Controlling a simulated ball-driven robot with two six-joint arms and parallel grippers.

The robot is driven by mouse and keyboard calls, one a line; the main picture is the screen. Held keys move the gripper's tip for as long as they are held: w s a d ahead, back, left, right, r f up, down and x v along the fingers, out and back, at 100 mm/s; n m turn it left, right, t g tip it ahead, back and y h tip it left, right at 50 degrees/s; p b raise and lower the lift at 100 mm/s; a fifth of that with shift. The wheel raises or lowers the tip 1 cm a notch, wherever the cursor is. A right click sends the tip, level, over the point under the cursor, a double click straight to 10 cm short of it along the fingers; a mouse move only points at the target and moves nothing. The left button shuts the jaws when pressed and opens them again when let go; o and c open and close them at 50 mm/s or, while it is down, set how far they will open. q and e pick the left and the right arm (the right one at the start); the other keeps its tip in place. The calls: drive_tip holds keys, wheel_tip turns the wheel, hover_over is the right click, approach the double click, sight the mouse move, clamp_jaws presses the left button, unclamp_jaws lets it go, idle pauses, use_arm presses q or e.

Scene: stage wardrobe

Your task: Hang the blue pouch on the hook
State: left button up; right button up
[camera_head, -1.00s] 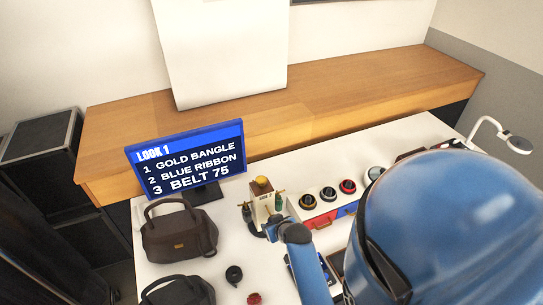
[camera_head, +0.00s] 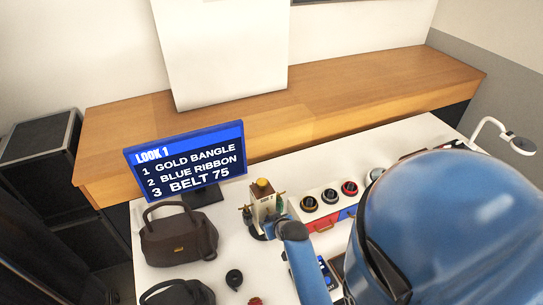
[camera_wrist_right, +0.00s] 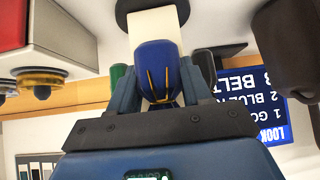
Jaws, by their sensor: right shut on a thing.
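The blue pouch (camera_wrist_right: 158,70), with thin yellow lines, is between the fingers of my right gripper (camera_wrist_right: 158,84), which is shut on it. In the right wrist view it is in front of the pale post of a small stand (camera_wrist_right: 156,26); I cannot tell whether it touches the post or a hook. The stand (camera_head: 262,204) has a yellow top and side arms in the head view. My right arm reaches its lower right there and hides the pouch and fingers. A green item (camera_wrist_right: 117,76) shows beside the pouch. My left gripper is not in view.
A screen (camera_head: 190,160) with a list stands behind left. A brown bag (camera_head: 178,236) and a darker bag (camera_head: 178,292) are at the left. Dark round items sit on a red and blue drawer box (camera_head: 322,220) to the right. A black roll (camera_head: 234,278) lies in front.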

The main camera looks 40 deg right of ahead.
idle(0.4)
drive_tip(key=o, duration=1.1)
drive_tip(key=shift+a, duration=0.1)
